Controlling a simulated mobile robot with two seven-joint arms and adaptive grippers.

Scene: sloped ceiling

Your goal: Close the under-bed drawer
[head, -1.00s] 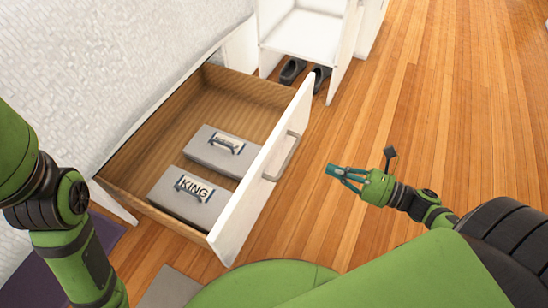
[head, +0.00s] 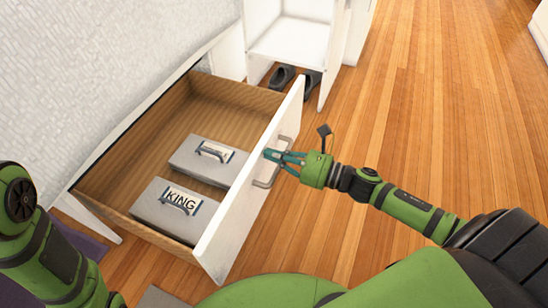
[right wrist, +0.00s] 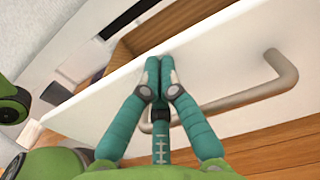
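The under-bed drawer (head: 252,190) is pulled out, with a white front panel, a wooden inside and a grey bar handle (head: 268,178) on its outer face. My right gripper (head: 268,154) is at the outer face of the front panel, close to the handle's upper end. In the right wrist view its teal fingers (right wrist: 159,62) are together with nothing between them, at the white panel (right wrist: 205,55) beside the handle (right wrist: 285,72). I cannot be sure that they touch it. Of my left arm only links show at the left edge; its gripper is out of view.
Two grey boxes lie in the drawer, one marked KING (head: 172,208) and another (head: 202,160) behind it. A white open cabinet (head: 290,40) with dark shoes (head: 283,77) by it stands beyond the drawer. The wooden floor (head: 430,120) on the right is clear.

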